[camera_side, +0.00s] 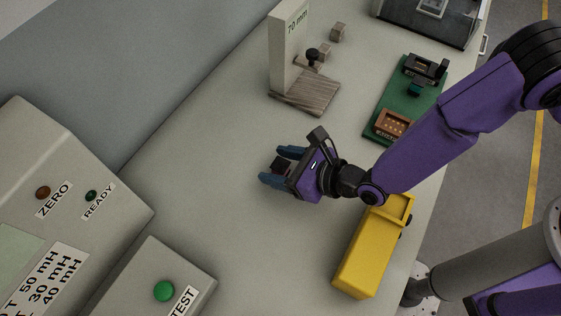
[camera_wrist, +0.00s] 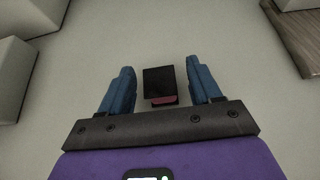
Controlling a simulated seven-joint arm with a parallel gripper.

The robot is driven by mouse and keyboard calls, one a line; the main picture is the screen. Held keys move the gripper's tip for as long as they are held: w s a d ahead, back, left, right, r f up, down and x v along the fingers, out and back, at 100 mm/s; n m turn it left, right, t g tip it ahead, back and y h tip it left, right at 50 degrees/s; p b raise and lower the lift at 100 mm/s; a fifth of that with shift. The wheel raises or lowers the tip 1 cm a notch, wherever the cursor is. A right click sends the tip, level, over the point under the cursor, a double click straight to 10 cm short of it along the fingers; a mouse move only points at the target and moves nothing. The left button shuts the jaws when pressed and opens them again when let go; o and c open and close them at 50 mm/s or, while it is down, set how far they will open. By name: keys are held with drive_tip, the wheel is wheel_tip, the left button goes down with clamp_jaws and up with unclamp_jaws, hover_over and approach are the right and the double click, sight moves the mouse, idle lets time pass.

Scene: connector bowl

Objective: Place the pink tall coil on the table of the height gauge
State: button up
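A small block with a black face and a pink edge, apparently the pink tall coil (camera_wrist: 159,82), sits between my fingers in the wrist view. In the side view it is a dark shape (camera_side: 281,165) between the blue fingers. My gripper (camera_side: 271,167) is open, and the wrist view (camera_wrist: 160,68) shows a gap on each side of the block. I cannot tell whether the block rests on the bench. The height gauge (camera_side: 289,45) is a pale upright marked 70 mm. Its wooden table (camera_side: 312,97) is bare at the front, with a dark-knobbed arm above.
A yellow bin (camera_side: 368,257) stands near the bench edge. Tester boxes (camera_side: 120,205) fill the left. The bench between gripper and gauge is clear.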

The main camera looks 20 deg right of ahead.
drive_tip(key=shift+r, duration=0.1)
drive_tip(key=shift+s+d+r, duration=0.1)
drive_tip(key=shift+s+r, duration=0.05)
drive_tip(key=shift+r, duration=0.05)
drive_tip(key=shift+v, duration=3.6)
drive_tip(key=shift+d, duration=0.1)
